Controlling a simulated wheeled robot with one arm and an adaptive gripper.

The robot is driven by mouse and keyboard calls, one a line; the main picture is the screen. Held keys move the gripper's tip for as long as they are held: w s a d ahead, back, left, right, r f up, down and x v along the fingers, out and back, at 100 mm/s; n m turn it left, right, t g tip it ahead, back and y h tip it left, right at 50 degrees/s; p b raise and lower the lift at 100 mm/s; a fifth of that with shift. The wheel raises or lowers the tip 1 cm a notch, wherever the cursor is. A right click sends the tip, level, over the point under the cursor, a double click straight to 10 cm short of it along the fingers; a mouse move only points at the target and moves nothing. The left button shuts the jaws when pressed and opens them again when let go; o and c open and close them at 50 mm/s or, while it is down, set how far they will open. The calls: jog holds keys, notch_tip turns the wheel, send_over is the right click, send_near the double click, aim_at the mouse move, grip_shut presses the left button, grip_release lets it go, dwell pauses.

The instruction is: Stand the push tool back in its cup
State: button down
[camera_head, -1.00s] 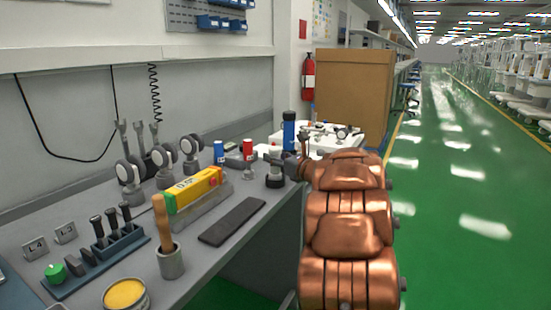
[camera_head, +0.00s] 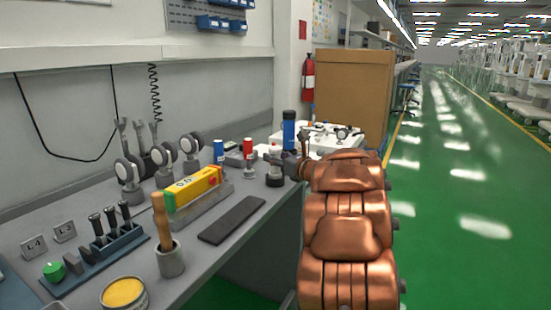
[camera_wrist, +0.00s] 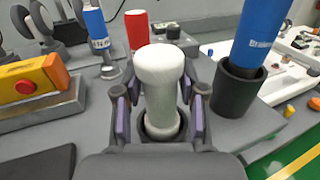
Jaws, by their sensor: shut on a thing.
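My gripper (camera_wrist: 158,112) is shut on a pale, white-grey push tool (camera_wrist: 160,80) with a rounded, wider top. The tool stands about upright between the two fingers in the wrist view. Its lower end is at a dark round cup (camera_wrist: 149,133), with the rim showing around it; how deep it sits I cannot tell. In the head view the dark cup (camera_head: 275,181) stands near the right edge of the bench, left of my copper arm. The gripper is small and partly hidden there.
A blue can (camera_wrist: 257,38) stands in a dark holder (camera_wrist: 238,92) close on the right. A red can (camera_wrist: 137,30) and a blue-and-white one (camera_wrist: 96,25) stand behind. A yellow level (camera_wrist: 32,80) lies left. A wooden-handled tool (camera_head: 161,222) stands in a grey cup (camera_head: 170,262).

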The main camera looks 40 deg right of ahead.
jog(key=shift+f, duration=0.1)
dwell(0.3)
jog(key=c, duration=0.6)
grip_release()
jog(key=shift+o, duration=0.3)
jog(key=o, duration=0.5)
jog(key=shift+o, duration=0.2)
jog(key=s, duration=1.2)
jog(key=shift+a, duration=0.3)
